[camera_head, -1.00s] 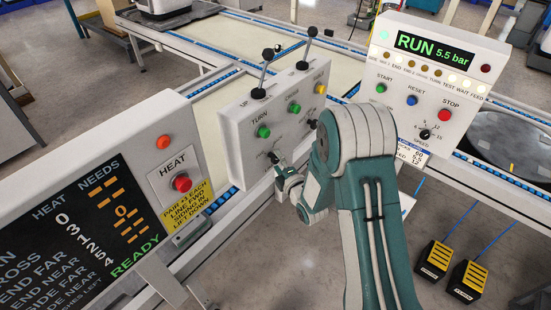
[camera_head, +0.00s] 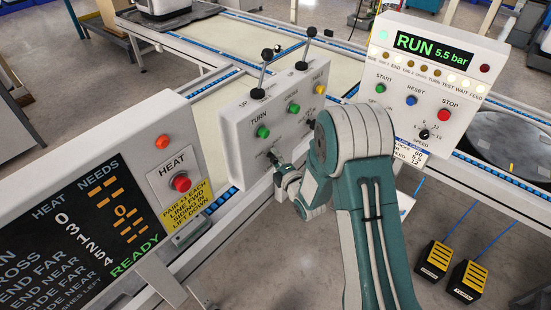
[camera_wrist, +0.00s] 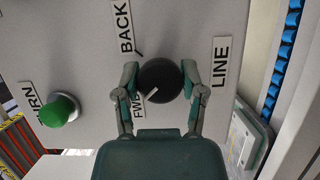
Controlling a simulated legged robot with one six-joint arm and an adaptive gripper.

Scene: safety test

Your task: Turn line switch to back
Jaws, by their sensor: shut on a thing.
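The line switch is a round black knob (camera_wrist: 160,80) on a grey panel (camera_head: 240,117), beside the LINE label (camera_wrist: 221,62). Its white pointer mark is at the knob's lower left in the wrist view, by the FWD label (camera_wrist: 138,103). The BACK label (camera_wrist: 125,27) lies at the upper left of the knob. My gripper (camera_wrist: 160,76) has one finger on each side of the knob and is shut on it. In the head view my gripper (camera_head: 276,164) is at the panel's lower middle and largely hides the knob.
A green TURN button (camera_wrist: 60,110) is left of my gripper in the wrist view. Two black-knobbed levers (camera_head: 264,72) stand up from the panel top. The HEAT panel (camera_head: 172,170) is at left, and the RUN panel (camera_head: 440,80) with a red STOP button is at right.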

